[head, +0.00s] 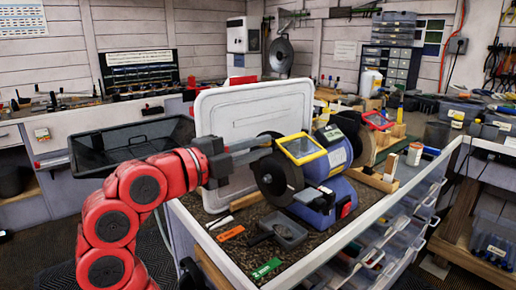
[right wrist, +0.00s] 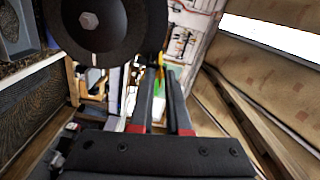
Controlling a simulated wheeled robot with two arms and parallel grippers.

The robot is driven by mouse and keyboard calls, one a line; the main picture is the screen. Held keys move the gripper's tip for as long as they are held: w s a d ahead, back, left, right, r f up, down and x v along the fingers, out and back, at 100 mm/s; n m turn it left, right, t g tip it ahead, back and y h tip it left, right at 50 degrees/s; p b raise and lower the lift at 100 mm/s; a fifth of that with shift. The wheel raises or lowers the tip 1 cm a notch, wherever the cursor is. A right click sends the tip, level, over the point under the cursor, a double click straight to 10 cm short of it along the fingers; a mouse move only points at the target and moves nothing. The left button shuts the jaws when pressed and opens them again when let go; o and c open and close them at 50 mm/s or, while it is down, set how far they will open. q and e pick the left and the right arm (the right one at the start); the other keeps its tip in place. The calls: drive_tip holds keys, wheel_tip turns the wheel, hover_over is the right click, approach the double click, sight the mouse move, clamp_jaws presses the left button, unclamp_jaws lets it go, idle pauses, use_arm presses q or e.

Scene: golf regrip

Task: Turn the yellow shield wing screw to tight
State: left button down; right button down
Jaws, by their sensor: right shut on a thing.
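The blue bench grinder (head: 322,206) stands on the bench, with the yellow-framed shield (head: 322,157) above its near wheel (head: 270,180). My right gripper (head: 268,141) reaches in from the left, its fingertips at the left side of the yellow shield. In the right wrist view my right gripper (right wrist: 161,72) has its fingers close together around something small at their tips, with a bit of yellow showing there. This is at the place of the wing screw, which is mostly hidden by the fingers. How far the screw is turned does not show. My left gripper is not in view.
A red-framed shield (head: 378,121) sits at the grinder's far side. A white panel (head: 240,110) and a black tray (head: 130,145) are behind my arm. A small grey tray (head: 290,232), an orange piece (head: 231,233) and a green piece (head: 266,268) lie on the bench front.

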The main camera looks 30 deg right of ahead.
drive_tip(key=shift+m, duration=0.8)
drive_tip(key=shift+f, duration=0.1)
drive_tip(key=c, duration=0.9)
unclamp_jaws()
drive_tip(key=shift+a, duration=0.1)
drive_tip(key=a, duration=0.5)
drive_tip(key=s+a, duration=0.1)
drive_tip(key=a, duration=0.5)
drive_tip(key=a+p, duration=0.1)
drive_tip(key=a, duration=0.5)
drive_tip(key=shift+s+a, duration=0.1)
drive_tip(key=shift+s, duration=0.1)
